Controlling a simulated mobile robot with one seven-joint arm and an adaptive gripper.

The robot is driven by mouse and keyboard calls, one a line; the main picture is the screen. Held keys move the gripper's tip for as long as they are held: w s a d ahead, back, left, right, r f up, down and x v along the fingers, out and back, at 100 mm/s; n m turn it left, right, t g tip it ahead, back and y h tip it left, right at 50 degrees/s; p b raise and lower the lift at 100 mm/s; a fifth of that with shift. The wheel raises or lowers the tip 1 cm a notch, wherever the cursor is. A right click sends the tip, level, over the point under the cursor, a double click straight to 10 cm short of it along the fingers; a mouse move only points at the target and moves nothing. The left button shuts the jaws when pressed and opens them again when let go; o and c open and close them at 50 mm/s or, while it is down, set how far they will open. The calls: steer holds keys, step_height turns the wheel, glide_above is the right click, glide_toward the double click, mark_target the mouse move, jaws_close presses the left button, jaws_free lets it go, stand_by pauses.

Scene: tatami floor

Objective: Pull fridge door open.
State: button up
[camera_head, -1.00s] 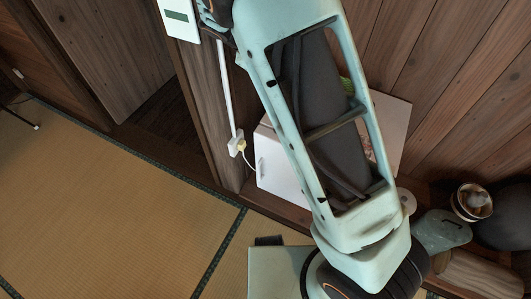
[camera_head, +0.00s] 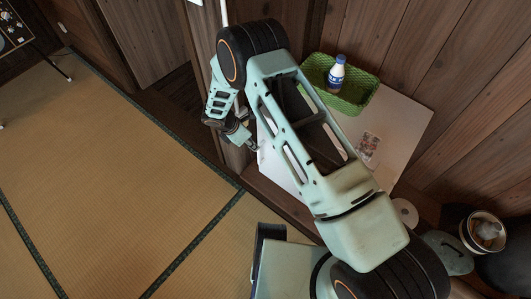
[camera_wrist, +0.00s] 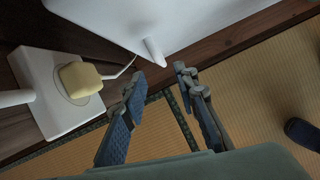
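The fridge (camera_head: 402,118) is a low white box against the wooden wall, partly hidden behind my arm in the head view. Part of its white front, the door (camera_head: 272,165), shows left of my arm. In the wrist view the white door (camera_wrist: 205,22) fills the top, and a small pale handle (camera_wrist: 154,51) juts from it. The door looks closed. My gripper (camera_wrist: 160,78) is open and empty. Its two fingers lie either side of the handle's line, with the handle's end just beyond the fingertips. My gripper (camera_head: 250,142) is small beside the fridge front in the head view.
A green basket (camera_head: 372,97) with a blue-and-white bottle (camera_head: 336,76) stands on the fridge. A white outlet block (camera_wrist: 42,95) with a yellow plug (camera_wrist: 80,80) and cord is close to my left finger. Tatami floor (camera_head: 110,190) is open at left.

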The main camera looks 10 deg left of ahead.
mark_target(259, 151)
steer(key=b+x, duration=0.1)
steer(key=x, duration=0.2)
steer(key=b+x, duration=0.1)
steer(key=x, duration=0.3)
steer(key=b+x, duration=0.1)
steer(key=x, duration=0.3)
steer(key=shift+s+a+f, duration=0.15)
steer(key=shift+a+f, duration=0.1)
steer(key=shift+f, duration=0.1)
steer(key=shift+c, duration=0.3)
jaws_close()
